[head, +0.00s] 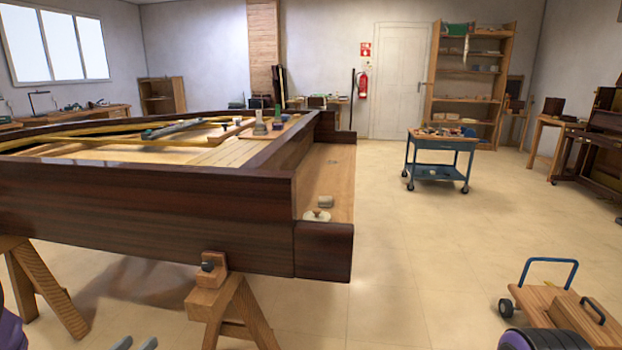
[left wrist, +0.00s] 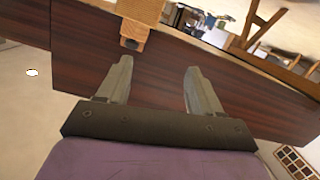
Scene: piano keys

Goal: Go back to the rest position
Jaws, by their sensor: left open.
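My right gripper is not in view.
The case rests on wooden sawhorses (head: 232,305). A small grey block (head: 325,202) and a round pale piece (head: 316,216) lie on its ledge. A wooden dolly (head: 565,310) stands at lower right, a blue trolley (head: 441,145) farther back. The floor between is clear.

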